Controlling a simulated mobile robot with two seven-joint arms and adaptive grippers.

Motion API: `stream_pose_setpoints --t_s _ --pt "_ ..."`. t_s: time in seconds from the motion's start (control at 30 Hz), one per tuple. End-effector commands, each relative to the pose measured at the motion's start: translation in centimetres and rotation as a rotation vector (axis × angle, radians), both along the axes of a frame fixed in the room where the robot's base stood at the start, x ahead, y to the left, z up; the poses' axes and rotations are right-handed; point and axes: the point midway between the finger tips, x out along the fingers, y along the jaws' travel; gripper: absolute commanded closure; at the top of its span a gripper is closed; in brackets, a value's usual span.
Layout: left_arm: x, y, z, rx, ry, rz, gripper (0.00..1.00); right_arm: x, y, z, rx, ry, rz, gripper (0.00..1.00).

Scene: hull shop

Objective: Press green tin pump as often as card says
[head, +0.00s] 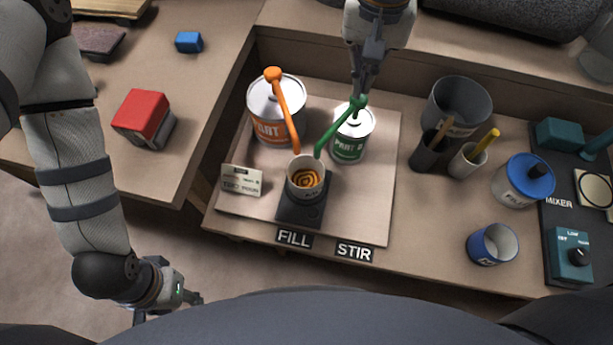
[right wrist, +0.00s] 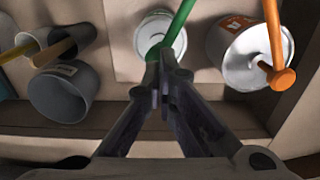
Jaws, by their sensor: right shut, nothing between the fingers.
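The green tin (head: 350,136), labelled PART B, stands on the board with its green pump (head: 335,127) on top, the spout slanting down toward the cup. My right gripper (head: 362,88) is shut and empty, its tips at the pump's head; I cannot tell whether they touch. In the right wrist view the shut fingertips (right wrist: 163,68) overlap the green pump (right wrist: 176,28). A cup (head: 306,187) with an orange swirl inside stands on a black scale (head: 302,211). The card (head: 241,181) stands left of it; its print is too small to read surely. My left gripper (head: 168,308) looks open and empty, low at left.
An orange tin (head: 271,122) with an orange pump (head: 284,95) stands left of the green tin. At right are a grey bin (head: 459,101), tool cups, a blue-lidded tub (head: 524,181), a blue cup (head: 492,244) and the mixer (head: 569,257). FILL and STIR labels mark the front edge.

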Motion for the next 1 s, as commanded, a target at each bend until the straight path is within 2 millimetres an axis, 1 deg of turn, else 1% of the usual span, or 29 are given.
stream_pose_setpoints --t_s 0.27,1.0 --pt "0.0 0.0 0.0 0.000 0.000 0.000 0.60 0.0 0.0 -0.1 0.000 -0.001 0.000 1.00" --pt "-0.3 0.0 -0.2 0.000 0.010 0.000 0.60 0.0 0.0 -2.8 0.000 0.000 0.000 1.00"
